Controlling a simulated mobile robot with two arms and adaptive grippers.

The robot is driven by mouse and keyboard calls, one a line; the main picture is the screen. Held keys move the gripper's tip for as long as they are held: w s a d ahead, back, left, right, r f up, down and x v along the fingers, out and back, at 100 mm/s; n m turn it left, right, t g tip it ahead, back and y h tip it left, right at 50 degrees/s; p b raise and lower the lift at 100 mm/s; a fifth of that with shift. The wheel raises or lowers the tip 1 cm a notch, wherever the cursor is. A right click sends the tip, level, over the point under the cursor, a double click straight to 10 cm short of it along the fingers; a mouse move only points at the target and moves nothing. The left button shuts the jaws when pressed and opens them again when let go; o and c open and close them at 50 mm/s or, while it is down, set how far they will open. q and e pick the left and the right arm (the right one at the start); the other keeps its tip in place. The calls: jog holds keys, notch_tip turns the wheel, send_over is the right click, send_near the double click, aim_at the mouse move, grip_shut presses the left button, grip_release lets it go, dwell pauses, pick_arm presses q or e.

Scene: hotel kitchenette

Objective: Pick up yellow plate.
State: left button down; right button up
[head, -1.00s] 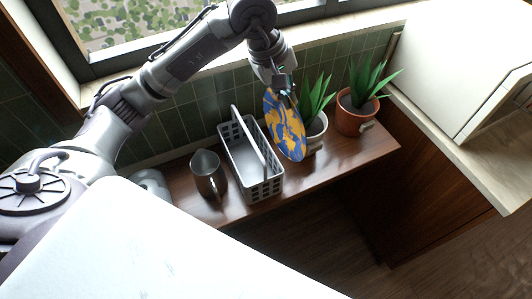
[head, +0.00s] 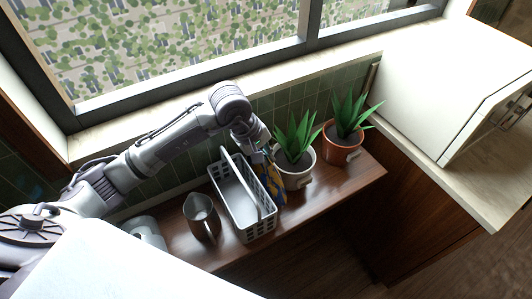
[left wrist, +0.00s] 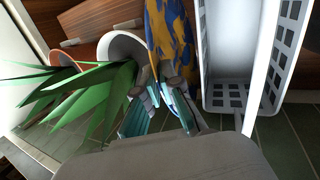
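The yellow plate (head: 276,186) has blue patches and stands on edge, seen nearly edge-on, between the grey basket and the white-potted plant. It also shows in the left wrist view (left wrist: 171,32). My left gripper (head: 262,150) is at its upper rim, with a finger on each side, and looks shut on it. In the left wrist view the fingertips (left wrist: 160,84) meet the plate's near edge. The plate's lower edge is partly hidden by the basket, so I cannot tell whether it touches the wooden shelf. My right gripper is not in view.
The basket (head: 232,212) with a raised handle stands just left of the plate. A metal pitcher (head: 201,217) is further left. The white-potted plant (head: 297,170) is close on the right, with a terracotta-potted plant (head: 341,149) beyond. The window and tiled wall are behind.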

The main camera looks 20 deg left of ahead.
pick_arm(q)
jog(key=shift+d+r, duration=0.1)
jog(key=c, duration=1.8)
grip_release()
jog(key=shift+f, duration=0.2)
jog(key=o, duration=0.5)
